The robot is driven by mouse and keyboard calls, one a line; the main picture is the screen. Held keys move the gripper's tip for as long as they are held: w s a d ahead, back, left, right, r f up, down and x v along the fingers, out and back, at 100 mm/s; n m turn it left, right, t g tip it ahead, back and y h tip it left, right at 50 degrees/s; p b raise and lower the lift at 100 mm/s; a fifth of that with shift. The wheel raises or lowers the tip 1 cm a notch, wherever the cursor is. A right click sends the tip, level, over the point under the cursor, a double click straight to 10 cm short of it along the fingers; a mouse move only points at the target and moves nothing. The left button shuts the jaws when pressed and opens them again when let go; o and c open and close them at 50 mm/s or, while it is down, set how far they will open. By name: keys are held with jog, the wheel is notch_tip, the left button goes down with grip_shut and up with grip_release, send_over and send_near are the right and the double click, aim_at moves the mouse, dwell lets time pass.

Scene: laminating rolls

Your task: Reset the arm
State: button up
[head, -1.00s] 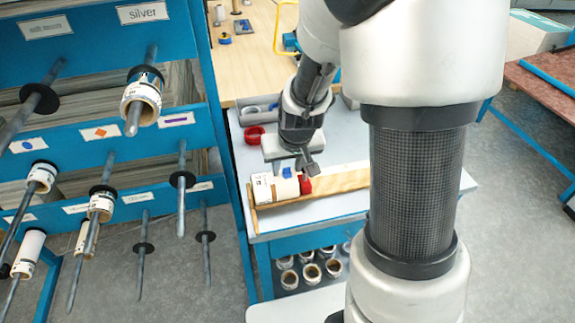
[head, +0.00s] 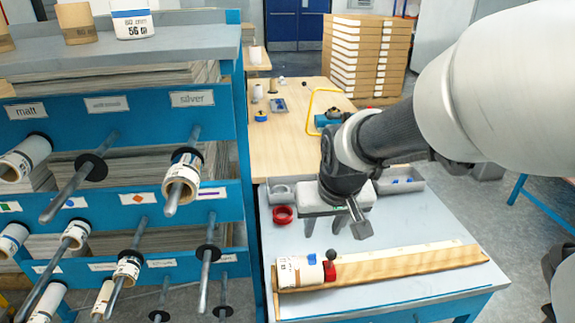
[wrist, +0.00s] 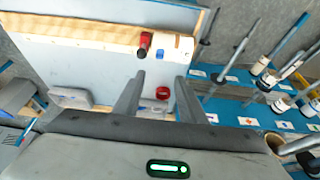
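My gripper (head: 334,226) hangs over the small blue table, pointing down, behind the wooden board. It also shows in the wrist view (wrist: 157,75), where its two fingers stand apart with nothing between them. A white roll (head: 305,271) lies at the left end of the wooden board (head: 400,265), with a red part (head: 329,271) and a dark knob at its right end. The roll also shows in the wrist view (wrist: 170,45). My gripper is apart from the roll and the board.
A red ring (head: 283,214) lies on the table beside grey bins (head: 402,182). A blue rack with rods and rolls (head: 182,190) stands close at the left. A wooden table (head: 285,135) and stacked boxes (head: 366,55) are behind. The table's right part is clear.

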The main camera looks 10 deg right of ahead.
jog(key=s+r+t+p, duration=0.1)
jog(key=s+r+p, duration=0.7)
jog(key=s+r, duration=0.5)
notch_tip(320, 180, up, 4)
jog(key=shift+s+r+p, duration=0.2)
jog(key=shift+s+p, duration=0.1)
jog(key=shift+s, duration=0.1)
